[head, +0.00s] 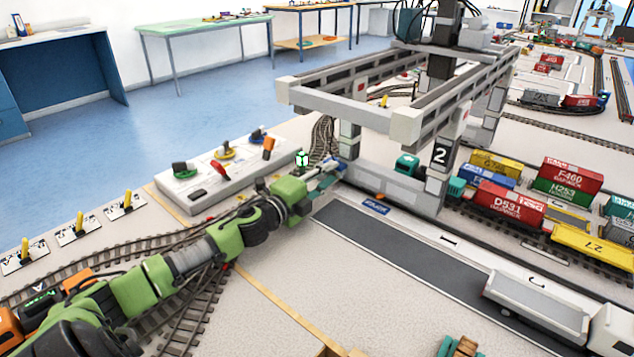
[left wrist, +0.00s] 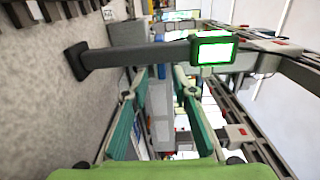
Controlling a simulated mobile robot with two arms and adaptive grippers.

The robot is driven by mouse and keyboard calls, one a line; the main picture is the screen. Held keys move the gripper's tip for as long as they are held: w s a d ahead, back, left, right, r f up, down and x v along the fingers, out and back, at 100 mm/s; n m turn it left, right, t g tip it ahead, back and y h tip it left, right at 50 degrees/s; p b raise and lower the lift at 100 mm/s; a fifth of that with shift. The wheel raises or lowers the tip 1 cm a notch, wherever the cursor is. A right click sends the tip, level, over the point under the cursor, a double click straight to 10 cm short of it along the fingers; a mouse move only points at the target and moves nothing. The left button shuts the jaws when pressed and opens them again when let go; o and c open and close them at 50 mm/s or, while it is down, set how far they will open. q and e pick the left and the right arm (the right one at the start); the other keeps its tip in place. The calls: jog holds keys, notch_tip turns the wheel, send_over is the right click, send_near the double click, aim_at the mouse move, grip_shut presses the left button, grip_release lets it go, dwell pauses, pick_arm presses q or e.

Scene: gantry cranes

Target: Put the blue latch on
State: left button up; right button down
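A small blue piece with a dark lever (head: 258,134) sits at the back of the light control panel (head: 200,201); I take it as the blue latch, but it is too small to be certain. My left gripper (head: 328,180) is to the right of the panel, beside the gantry crane's near leg, apart from the blue piece. In the left wrist view its two teal fingers (left wrist: 163,122) are spread, with nothing clearly held between them. A blue upright part (left wrist: 161,66) shows beyond the fingers.
A green-lit box (head: 302,158) stands close by the left gripper; it also shows on a dark arm in the wrist view (left wrist: 214,51). The crane (head: 405,124) rises just behind. Rails and coloured containers (head: 505,204) lie right. The grey road (head: 400,262) is partly clear.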

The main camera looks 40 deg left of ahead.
pick_arm(q)
jog(key=shift+s+a+r, duration=0.1)
jog(key=shift+s, duration=1.25)
jog(key=shift+s+a, duration=0.1)
jog(key=shift+s, duration=1.25)
